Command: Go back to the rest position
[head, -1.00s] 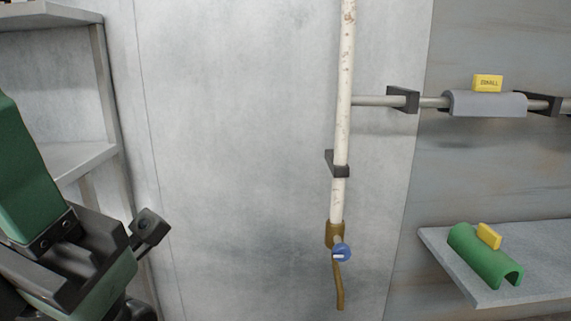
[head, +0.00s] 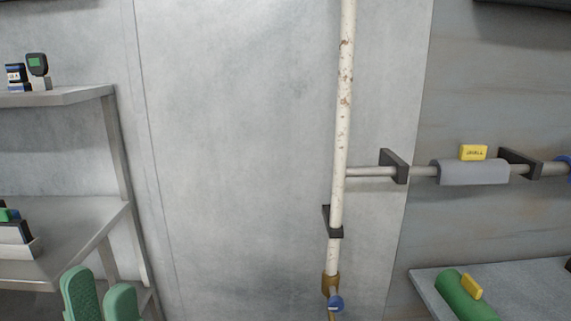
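My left gripper (head: 100,293) shows at the bottom left edge, in front of the shelf unit. Its two green rounded fingers stand upright with a narrow gap between them, and I see nothing held there. The rest of this gripper and its arm are cut off by the lower edge. My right gripper is not in view.
A metal shelf unit (head: 78,97) at left holds a small device with a green screen (head: 38,66). A white vertical pipe (head: 345,110) has a blue-handled valve (head: 335,303). A grey sleeve (head: 473,173) sits on the side pipe. A green half-sleeve (head: 463,298) lies on the right shelf (head: 535,277).

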